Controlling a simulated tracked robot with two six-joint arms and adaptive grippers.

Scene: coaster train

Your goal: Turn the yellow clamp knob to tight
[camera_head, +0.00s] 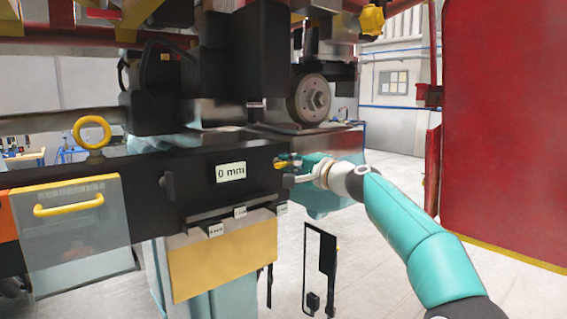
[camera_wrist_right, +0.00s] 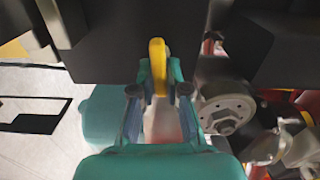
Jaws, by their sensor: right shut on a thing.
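The yellow clamp knob (camera_wrist_right: 158,66) shows in the right wrist view as an upright yellow bar in front of a dark block. My right gripper (camera_wrist_right: 159,84) has its two fingers on either side of the knob and is shut on it. In the head view the knob (camera_head: 288,158) is a small yellow spot at the right end of the black beam, largely hidden by my right gripper (camera_head: 292,168). The knob's exact turn angle cannot be told. My left gripper is not in view.
The black beam carries a "0 mm" display (camera_head: 230,172) and a small dark lever (camera_head: 169,186). A yellow ring (camera_head: 92,132) and a clear guard with a yellow handle (camera_head: 68,205) are at left. A wheel (camera_head: 310,100) is above. A red panel (camera_head: 500,120) stands right.

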